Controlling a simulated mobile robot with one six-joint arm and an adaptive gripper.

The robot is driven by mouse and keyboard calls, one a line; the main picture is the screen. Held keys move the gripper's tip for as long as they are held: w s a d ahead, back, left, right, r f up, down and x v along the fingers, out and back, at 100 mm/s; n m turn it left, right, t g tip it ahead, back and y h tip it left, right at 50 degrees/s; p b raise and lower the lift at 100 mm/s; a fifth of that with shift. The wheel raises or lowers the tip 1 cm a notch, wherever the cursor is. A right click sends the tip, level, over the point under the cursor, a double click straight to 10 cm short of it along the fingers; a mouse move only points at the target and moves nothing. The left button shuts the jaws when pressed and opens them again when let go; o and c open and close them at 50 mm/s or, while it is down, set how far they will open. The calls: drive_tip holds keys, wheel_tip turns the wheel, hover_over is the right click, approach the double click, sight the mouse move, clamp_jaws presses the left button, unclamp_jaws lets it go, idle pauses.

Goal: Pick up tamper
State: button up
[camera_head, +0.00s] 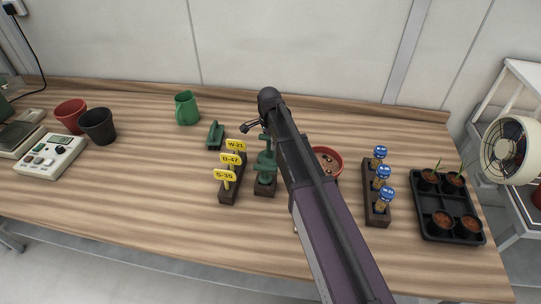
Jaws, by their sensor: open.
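A dark green upright tool with a knob-like top (265,160) stands on a small dark wooden block near the middle of the table; it looks like the tamper. A smaller green piece with a raised handle (215,134) lies behind and left of it, and I cannot rule it out as the tamper. My gripper (248,128) is open, small in view at the end of my dark arm. In the picture it appears just above the upright green tool and right of the smaller piece. I see nothing between its fingers.
Yellow tags stand in a wooden rack (236,192) left of the upright tool. My arm partly hides a terracotta pot (328,154). Blue-capped vials fill another rack (376,214); a seedling tray (450,238) is at right. A green mug (187,108) stands behind.

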idle(0.4)
clamp_jaws()
